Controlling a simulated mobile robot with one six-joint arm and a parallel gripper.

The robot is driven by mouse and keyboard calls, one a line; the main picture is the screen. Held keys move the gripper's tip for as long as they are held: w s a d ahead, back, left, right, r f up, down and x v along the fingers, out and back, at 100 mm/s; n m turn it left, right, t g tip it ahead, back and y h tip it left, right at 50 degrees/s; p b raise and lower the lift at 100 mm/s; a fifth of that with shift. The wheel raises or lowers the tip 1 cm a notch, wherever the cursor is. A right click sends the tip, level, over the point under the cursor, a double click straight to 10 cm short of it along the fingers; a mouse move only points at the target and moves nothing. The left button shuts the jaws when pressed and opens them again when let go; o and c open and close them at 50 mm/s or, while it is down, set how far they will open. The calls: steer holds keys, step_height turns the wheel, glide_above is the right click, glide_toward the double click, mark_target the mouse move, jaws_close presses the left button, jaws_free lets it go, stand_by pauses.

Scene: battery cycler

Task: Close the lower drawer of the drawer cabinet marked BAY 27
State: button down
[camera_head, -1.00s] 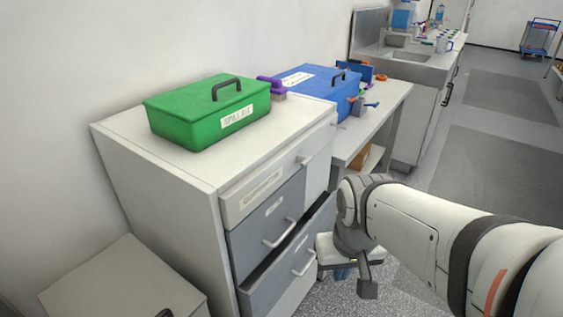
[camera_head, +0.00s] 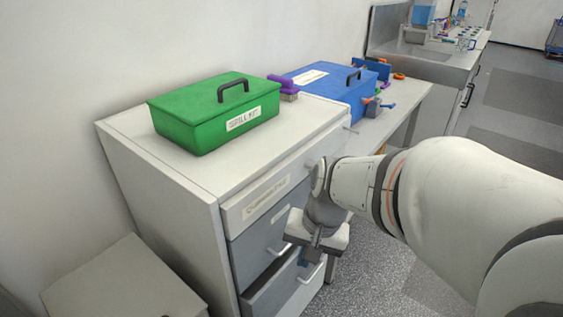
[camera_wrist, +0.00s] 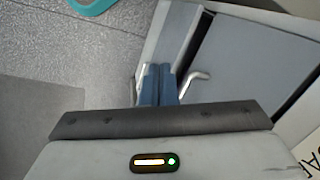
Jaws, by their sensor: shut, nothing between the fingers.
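The drawer cabinet (camera_head: 165,190) is a pale unit with grey drawer fronts and bar handles. Its lower drawer (camera_head: 300,296) stands partly open, with a dark gap above and behind its front. The drawer's handle (camera_head: 316,273) is partly hidden by my gripper. My gripper (camera_head: 303,258) is shut and empty, low in front of the cabinet.
A green box (camera_head: 215,115) and a purple-handled item (camera_head: 284,85) sit on the cabinet top. A blue box (camera_head: 335,92) stands on the bench to the right. A low grey box (camera_head: 125,285) stands at the left. Open floor (camera_head: 375,280) lies to the right.

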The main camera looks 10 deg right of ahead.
steer(key=w+d+f+m+t+y+p, duration=0.1)
steer(key=w+d+f+m+t+y, duration=0.2)
steer(key=d+m, duration=0.8)
steer(key=w+d+f+m+t+y, duration=0.1)
steer(key=w+d+f+m+t, duration=0.35)
steer(key=d+m, duration=0.6)
steer(key=w+a+f+m+g+b, duration=0.1)
steer(key=w+a+f+b, duration=0.1)
steer(key=w+a+f, duration=0.5)
steer(key=shift+w+a+f, duration=0.4)
steer(key=shift+w+a, duration=0.45)
steer(key=shift+w, duration=0.1)
steer(key=shift+m+g, duration=0.25)
